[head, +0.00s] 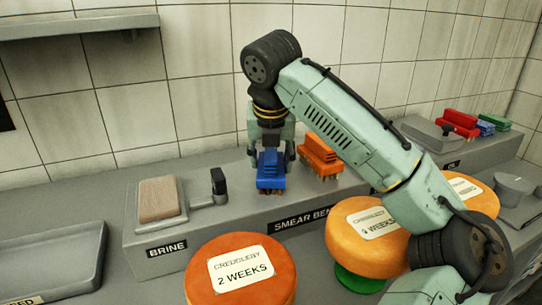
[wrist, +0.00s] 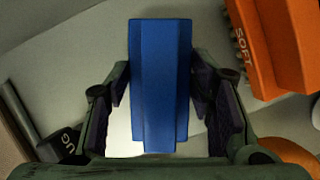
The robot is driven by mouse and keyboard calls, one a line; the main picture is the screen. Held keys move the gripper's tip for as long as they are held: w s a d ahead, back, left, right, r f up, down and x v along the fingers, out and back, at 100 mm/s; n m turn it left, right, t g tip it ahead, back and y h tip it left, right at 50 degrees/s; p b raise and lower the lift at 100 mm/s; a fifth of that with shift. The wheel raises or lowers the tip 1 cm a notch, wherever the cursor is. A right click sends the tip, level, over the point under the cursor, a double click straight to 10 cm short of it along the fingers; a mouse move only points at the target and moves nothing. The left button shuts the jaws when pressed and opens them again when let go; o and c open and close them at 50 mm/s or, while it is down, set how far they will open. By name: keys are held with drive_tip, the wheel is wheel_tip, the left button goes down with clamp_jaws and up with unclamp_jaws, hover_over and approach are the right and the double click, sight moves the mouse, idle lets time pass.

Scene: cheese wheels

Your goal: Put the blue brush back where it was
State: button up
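The blue brush (head: 271,168) is under my gripper (head: 271,158) on or just above the grey smear bench (head: 230,225). I cannot tell whether its bristles touch the bench. In the wrist view the blue brush (wrist: 162,85) lies lengthwise between the two fingers of my gripper (wrist: 162,75). The fingertips meet its long sides, so the gripper looks shut on it. An orange brush (head: 320,155) sits on the bench just right of it. It also shows at the upper right of the wrist view (wrist: 275,40), marked SOFT.
A device with a brown pad (head: 158,198) and a small black-topped tool (head: 218,185) stand left on the bench, above the BRINE label. Cheese wheels (head: 240,285) stand in front. Red (head: 460,120), blue and green brushes are at the far right. A shelf (head: 80,26) is at upper left.

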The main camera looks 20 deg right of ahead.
drive_tip(key=o, duration=0.4)
drive_tip(key=shift+r, duration=0.1)
drive_tip(key=shift+r, duration=0.2)
drive_tip(key=v, duration=1.2)
